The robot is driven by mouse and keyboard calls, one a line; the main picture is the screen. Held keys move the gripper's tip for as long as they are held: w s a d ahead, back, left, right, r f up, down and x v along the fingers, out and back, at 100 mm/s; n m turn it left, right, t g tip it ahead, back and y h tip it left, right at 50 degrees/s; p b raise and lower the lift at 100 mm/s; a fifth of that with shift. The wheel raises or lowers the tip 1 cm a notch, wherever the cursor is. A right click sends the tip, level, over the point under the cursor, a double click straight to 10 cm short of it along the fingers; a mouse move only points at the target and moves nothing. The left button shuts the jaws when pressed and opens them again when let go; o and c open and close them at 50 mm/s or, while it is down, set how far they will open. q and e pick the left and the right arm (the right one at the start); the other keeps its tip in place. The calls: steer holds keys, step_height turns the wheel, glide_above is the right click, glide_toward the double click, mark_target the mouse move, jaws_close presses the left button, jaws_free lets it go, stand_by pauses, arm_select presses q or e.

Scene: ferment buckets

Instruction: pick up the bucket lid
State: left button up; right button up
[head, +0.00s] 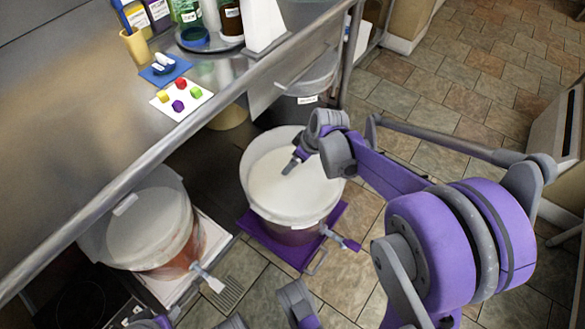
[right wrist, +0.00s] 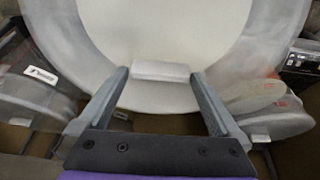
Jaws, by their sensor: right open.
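The bucket lid (head: 270,173) is a round white disc on top of the middle bucket (head: 285,215), which stands on a purple mat. My right gripper (head: 292,163) is over the lid, pointing down at it. In the right wrist view the lid (right wrist: 160,28) fills the top, with a white block-shaped handle (right wrist: 160,71). The open fingers (right wrist: 160,78) sit on either side of this handle; I cannot tell how near they are in depth. In the head view the gripper hides the handle.
A second lidded bucket (head: 150,225) with a tap stands at the left on a white board. A steel counter rail (head: 190,120) runs diagonally above the buckets. A grey container (head: 305,95) stands behind. Bottles and colored cubes (head: 178,106) are on the counter. Tiled floor is free at right.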

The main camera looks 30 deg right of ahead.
steer(key=shift+w+f, duration=0.2)
steer(key=shift+f, duration=0.25)
steer(key=shift+r, duration=0.1)
steer(key=c, duration=1.3)
